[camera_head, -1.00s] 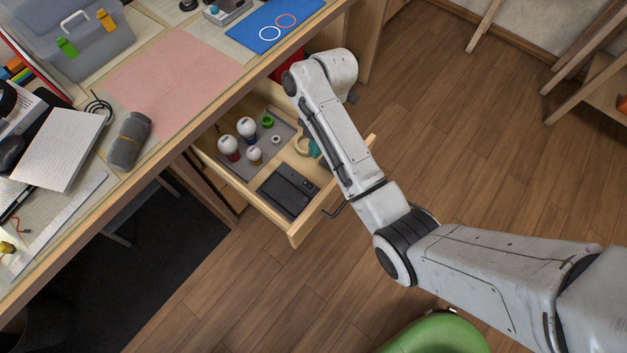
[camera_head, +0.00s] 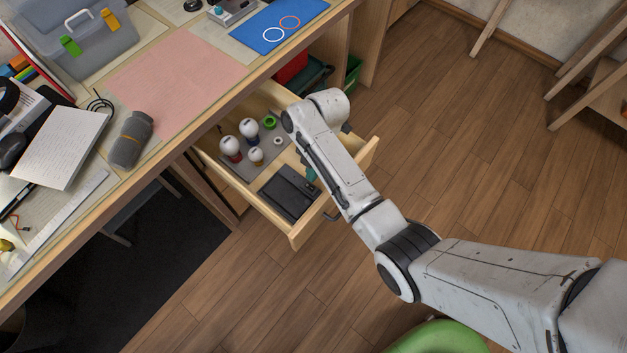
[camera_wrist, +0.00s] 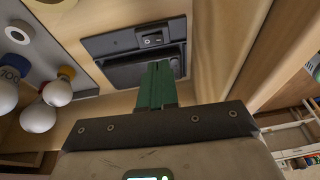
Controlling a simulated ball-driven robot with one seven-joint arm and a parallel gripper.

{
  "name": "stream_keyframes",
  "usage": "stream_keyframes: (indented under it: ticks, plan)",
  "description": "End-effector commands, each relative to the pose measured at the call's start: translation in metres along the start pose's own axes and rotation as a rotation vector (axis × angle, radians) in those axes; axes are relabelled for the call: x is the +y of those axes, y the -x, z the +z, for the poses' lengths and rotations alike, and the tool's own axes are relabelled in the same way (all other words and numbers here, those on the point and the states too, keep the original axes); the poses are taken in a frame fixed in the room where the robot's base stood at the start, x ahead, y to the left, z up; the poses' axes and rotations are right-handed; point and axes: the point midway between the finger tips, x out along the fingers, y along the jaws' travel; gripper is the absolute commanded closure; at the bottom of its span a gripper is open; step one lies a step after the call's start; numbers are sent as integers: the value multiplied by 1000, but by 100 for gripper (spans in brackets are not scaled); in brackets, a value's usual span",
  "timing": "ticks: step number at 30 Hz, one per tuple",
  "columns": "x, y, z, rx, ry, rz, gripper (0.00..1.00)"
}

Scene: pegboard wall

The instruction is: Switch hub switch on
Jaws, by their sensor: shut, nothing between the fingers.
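The hub is a black box (camera_head: 290,190) lying in the front part of the open drawer (camera_head: 325,214). I cannot read which way the switch is set. My gripper (camera_wrist: 158,68) has green fingers, pressed together and empty. Their tips overlap the hub's lower part in the wrist view, below the switch; I cannot tell whether they touch. In the head view my arm hides most of the gripper.
Several bulbs (camera_head: 229,143) stand on a grey mat beside the hub. A green ring (camera_head: 269,122) lies near them. The desk (camera_head: 145,60) overhangs the drawer's back. A green bin (camera_head: 350,75) stands beyond. Drawer walls enclose the gripper's surroundings.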

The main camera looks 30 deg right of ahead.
Motion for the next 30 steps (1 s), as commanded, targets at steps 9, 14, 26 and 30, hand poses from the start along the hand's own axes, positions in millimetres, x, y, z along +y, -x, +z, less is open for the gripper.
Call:
stream_keyframes:
  ticks: [9,14,26,30]
  plan:
    - [-2,-44,9,0,-1,-1,100]
    - [-3,-50,11,0,0,0,100]
    - [-5,-53,12,0,4,19,100]
    - [-7,-58,14,-1,22,78,100]
